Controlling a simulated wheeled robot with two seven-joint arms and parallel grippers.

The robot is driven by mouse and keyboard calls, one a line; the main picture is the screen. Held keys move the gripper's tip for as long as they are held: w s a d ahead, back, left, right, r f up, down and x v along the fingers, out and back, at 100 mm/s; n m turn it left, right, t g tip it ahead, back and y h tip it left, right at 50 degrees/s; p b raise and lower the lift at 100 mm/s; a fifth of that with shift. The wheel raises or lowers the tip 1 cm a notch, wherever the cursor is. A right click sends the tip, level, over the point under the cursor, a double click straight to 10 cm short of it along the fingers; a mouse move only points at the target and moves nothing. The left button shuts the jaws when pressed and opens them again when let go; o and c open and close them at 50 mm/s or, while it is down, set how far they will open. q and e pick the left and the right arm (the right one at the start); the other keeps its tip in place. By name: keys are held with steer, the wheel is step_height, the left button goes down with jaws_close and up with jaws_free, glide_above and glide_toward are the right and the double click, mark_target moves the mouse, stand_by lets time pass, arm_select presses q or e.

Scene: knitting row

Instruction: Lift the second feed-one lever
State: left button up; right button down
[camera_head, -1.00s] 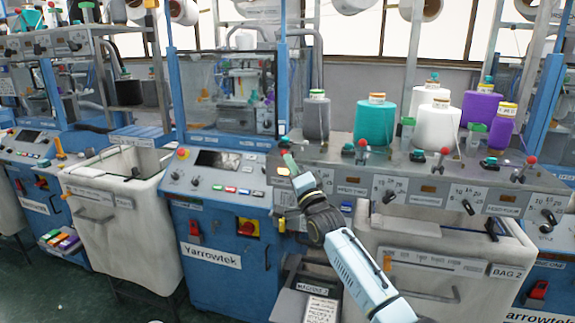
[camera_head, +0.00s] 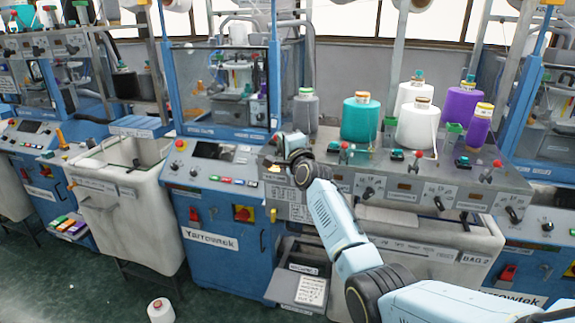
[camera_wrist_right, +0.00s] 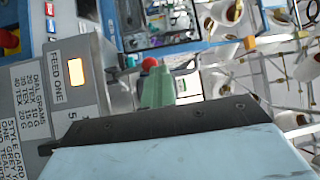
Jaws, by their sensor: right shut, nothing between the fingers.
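In the right wrist view a red-knobbed lever (camera_wrist_right: 149,64) stands beside a panel labelled FEED ONE (camera_wrist_right: 72,75) with a lit amber window. My right gripper's greenish fingers (camera_wrist_right: 158,90) are shut and empty, and in that picture they lie just in front of the knob, covering the lever's stem. I cannot tell whether they touch it. In the head view my right gripper (camera_head: 291,143) is over the left end of the grey feed shelf (camera_head: 335,172), and the lever there is hidden behind it. My left gripper is not in view.
Further red-knobbed levers (camera_head: 344,147) stand along the shelf to the right. Behind them are a grey cone (camera_head: 305,112), a teal cone (camera_head: 360,120), white cones (camera_head: 417,128) and purple cones (camera_head: 479,127). A white cone (camera_head: 160,311) is on the floor.

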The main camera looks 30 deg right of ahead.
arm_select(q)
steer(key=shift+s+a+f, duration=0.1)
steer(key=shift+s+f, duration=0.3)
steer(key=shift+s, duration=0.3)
arm_select(e)
steer(key=shift+w+d+r, duration=0.35)
steer(key=shift+w+r, duration=0.2)
steer(key=shift+r, duration=0.05)
